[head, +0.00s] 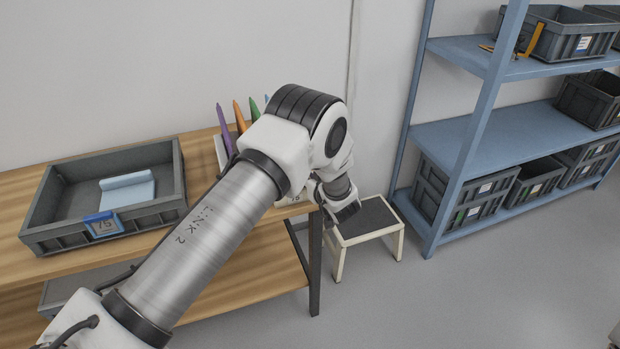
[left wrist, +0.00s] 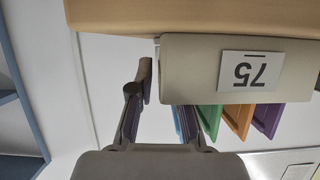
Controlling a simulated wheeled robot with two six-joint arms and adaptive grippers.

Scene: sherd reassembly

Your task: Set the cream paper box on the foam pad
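The cream paper box (left wrist: 200,70) stands on the wooden table, upside down in the left wrist view, with a "75" label and purple, orange and green folders. In the head view the box (head: 221,152) is mostly hidden behind my left arm. My left gripper (left wrist: 166,88) is open at one end of the box. One finger shows beside the box, apart from it; the other is partly hidden behind it. In the head view the gripper (head: 345,212) hangs by the table's right end, fingertips hidden. A dark pad (head: 370,221), seemingly the foam pad, tops a cream stool.
A grey tray (head: 50,216) with a folded light-blue item stands on the table (head: 265,240) at left. A blue shelf (head: 480,135) with grey crates stands at right. The floor before the stool is clear.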

